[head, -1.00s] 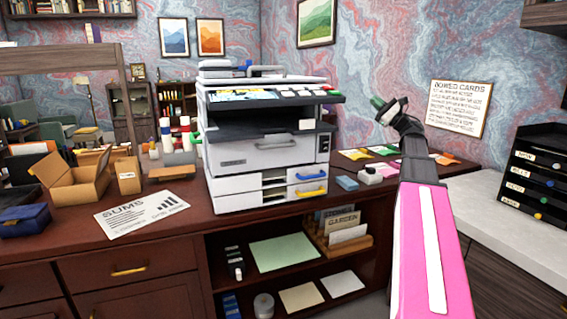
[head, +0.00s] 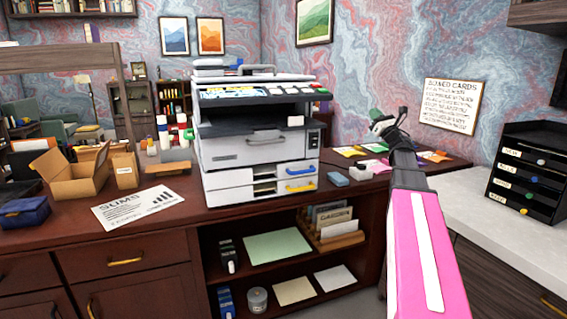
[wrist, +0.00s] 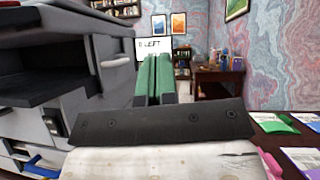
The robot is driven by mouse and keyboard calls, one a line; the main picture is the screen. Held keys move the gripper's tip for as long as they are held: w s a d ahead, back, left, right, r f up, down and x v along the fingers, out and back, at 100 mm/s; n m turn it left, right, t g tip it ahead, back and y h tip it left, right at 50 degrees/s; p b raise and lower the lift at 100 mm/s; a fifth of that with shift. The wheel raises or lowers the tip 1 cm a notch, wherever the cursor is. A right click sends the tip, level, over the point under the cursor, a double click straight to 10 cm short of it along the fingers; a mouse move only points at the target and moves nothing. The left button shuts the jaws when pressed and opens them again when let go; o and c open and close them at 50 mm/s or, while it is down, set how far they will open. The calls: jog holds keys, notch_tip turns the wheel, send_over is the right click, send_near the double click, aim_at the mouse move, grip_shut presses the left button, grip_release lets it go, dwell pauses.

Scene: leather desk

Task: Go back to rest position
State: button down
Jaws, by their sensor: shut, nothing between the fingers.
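My gripper (head: 378,122) is raised above the right part of the dark wooden desk (head: 455,160), to the right of the printer. In the wrist view its two green fingers (wrist: 153,80) lie close together with nothing between them. My pink arm reaches up to it from the lower right of the head view. The grey and white printer (head: 250,150) stands on the desk, and its side fills the left of the wrist view (wrist: 50,90).
Colored cards (head: 375,165) lie on the desk below my gripper. A black drawer rack (head: 530,180) stands on the pale counter at the right. An open cardboard box (head: 75,178) and a blue case (head: 25,212) sit at the left. The air around my gripper looks free.

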jog(key=s+a+f+m+g+h, duration=0.2)
jog(key=f+m+g+h, duration=0.2)
jog(key=f+m+h, duration=0.8)
jog(key=s+a+f+m+g+h, duration=0.1)
jog(key=s+f+m+g+h, duration=0.2)
jog(key=f+m, duration=1.55)
jog(key=s+a+f+m+g+y, duration=0.1)
jog(key=s+a+f+m+g, duration=0.5)
jog(key=s+f, duration=0.6)
jog(key=s+a+f+m+g+y, duration=0.2)
jog(key=s+a+f+m+g, duration=0.4)
jog(key=s+f, duration=0.5)
jog(key=s+a+g, duration=0.1)
jog(key=a+g, duration=0.1)
jog(key=g, duration=0.1)
jog(key=shift+s+f, duration=0.35)
jog(key=shift+f, duration=0.05)
jog(key=shift+m, duration=0.25)
